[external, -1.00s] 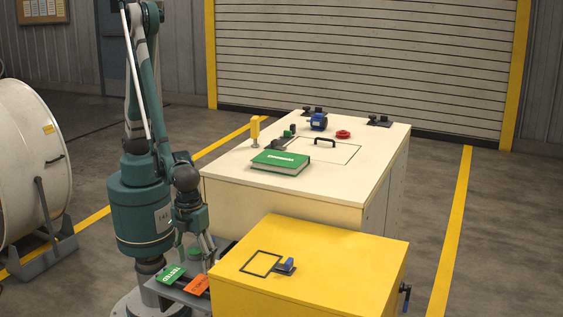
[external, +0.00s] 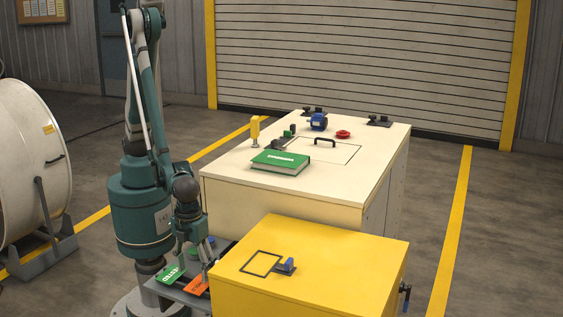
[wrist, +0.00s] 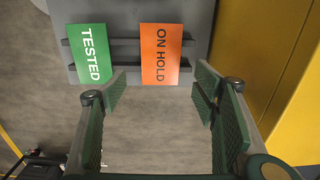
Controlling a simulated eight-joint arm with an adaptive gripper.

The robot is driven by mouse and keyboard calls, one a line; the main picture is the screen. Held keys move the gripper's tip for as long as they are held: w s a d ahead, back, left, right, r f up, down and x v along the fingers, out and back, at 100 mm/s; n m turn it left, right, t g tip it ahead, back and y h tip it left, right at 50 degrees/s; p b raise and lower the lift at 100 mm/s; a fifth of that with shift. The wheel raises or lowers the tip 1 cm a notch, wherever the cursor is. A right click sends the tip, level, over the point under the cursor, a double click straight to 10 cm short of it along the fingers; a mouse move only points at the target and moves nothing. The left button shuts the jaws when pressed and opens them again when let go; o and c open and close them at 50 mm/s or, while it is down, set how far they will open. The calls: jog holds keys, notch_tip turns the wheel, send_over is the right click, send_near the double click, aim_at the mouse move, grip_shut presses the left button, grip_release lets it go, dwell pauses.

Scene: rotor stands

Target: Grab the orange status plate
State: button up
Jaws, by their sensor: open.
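The orange status plate (wrist: 160,54) reads "ON HOLD" and lies on a grey rack in the wrist view. It also shows in the external view (external: 197,285), at the left side of the yellow cabinet. A green plate (wrist: 90,53) reading "TESTED" lies to its left, a small gap apart. My gripper (wrist: 160,85) is open and empty. Its fingers point toward the orange plate's near end, one to each side of it. In the external view my gripper (external: 205,272) is low at the orange plate, and I cannot tell whether it touches it.
The grey rack (wrist: 122,75) carries both plates. The yellow cabinet (external: 310,265) stands close on the right of the gripper. Behind it is a cream cabinet (external: 280,205) with a green book (external: 280,162) on top.

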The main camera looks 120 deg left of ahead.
aim_at(197, 286)
jog(key=shift+f, duration=0.1)
jog(key=shift+f+b, duration=0.85)
jog(key=shift+f, duration=1.65)
jog(key=shift+f+b, duration=0.25)
jog(key=shift+b, duration=0.1)
jog(key=shift+a, duration=0.1)
jog(key=c, duration=1.2)
